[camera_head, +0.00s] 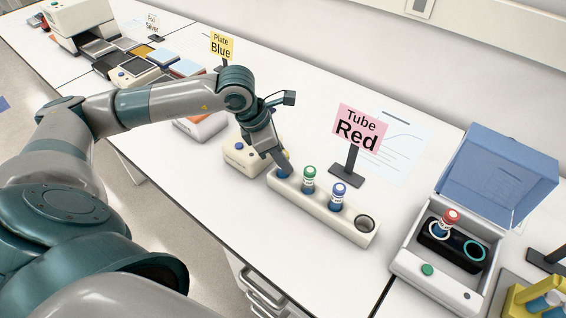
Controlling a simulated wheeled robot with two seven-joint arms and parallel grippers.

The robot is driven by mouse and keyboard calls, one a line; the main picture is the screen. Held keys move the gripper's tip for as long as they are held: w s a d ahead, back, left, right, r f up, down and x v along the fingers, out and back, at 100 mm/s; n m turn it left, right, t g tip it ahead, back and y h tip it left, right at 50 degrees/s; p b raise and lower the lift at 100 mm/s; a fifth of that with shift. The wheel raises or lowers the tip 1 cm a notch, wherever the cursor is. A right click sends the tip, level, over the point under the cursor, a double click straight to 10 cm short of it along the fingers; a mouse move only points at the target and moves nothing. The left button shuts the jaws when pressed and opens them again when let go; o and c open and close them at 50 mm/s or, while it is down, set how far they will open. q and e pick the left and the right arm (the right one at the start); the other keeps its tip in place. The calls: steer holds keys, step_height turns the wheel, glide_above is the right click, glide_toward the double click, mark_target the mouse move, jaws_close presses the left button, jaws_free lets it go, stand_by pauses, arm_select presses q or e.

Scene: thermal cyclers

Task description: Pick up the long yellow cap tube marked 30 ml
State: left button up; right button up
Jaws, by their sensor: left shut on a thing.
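My left gripper (279,161) points down at the left end of a white tube rack (347,229). It is shut on a tube (285,171) in the rack's leftmost place. Only a little of that tube's blue body shows; its cap colour and marking are hidden by the fingers. A green-capped tube (309,179) and a blue-capped tube (337,195) stand upright in the same rack, to its right. The rack's right-end hole (365,223) is empty. I see no yellow cap clearly. My right gripper is not in view.
A pink "Tube Red" sign (359,134) stands behind the rack. At right, an open device with a blue lid (497,175) holds a red-capped tube (447,222). A yellow rack (515,297) is at the lower right corner. A small white device (242,158) sits left of the gripper.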

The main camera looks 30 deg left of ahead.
arm_select(q)
steer(key=shift+r, duration=0.15)
